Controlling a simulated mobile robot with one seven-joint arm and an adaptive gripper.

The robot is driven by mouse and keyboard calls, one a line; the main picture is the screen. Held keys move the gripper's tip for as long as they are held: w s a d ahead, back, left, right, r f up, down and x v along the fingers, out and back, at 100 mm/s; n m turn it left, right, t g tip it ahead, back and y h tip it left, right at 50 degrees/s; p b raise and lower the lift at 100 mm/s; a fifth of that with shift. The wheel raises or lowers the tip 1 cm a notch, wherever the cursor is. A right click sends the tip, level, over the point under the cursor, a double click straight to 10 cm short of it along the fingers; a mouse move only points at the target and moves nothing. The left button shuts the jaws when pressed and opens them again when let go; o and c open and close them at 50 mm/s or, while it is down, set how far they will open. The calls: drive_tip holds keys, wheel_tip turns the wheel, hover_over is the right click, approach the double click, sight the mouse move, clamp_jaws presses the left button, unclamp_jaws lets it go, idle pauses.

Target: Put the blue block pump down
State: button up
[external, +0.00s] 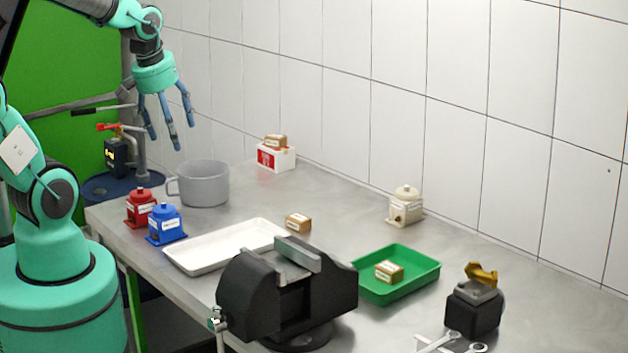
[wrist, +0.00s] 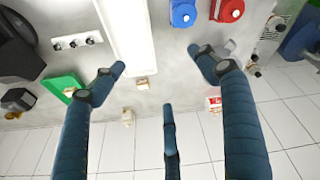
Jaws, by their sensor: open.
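The blue block pump (external: 166,225) stands upright on the metal bench, just left of the white tray (external: 225,247) and beside the red pump (external: 140,207). In the wrist view the blue pump (wrist: 183,13) shows from above at the top edge. My gripper (external: 168,125) is raised well above the bench, over the area behind the grey pot. Its blue fingers are spread open and hold nothing. The fingers also show in the wrist view (wrist: 168,100), with empty space between them.
A grey pot (external: 204,184) stands behind the two pumps. A black vise (external: 285,290) fills the bench front. A green tray (external: 425,270) holds a small box. A cream pump (external: 405,205) and a red-and-white box (external: 276,157) stand near the wall. Bare bench lies between them.

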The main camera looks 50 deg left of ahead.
drive_tip(key=s+d+r+m+t, duration=0.2)
drive_tip(key=s+d+r+m, duration=0.3)
drive_tip(key=r, duration=0.5)
drive_tip(key=shift+s+d+r+m+h, duration=0.15)
drive_tip(key=shift+s+r+m+h, duration=0.15)
drive_tip(key=shift+s+m, duration=0.7)
drive_tip(key=shift+w, duration=0.2)
drive_tip(key=shift+w+d+f, duration=0.1)
drive_tip(key=shift+f, duration=0.2)
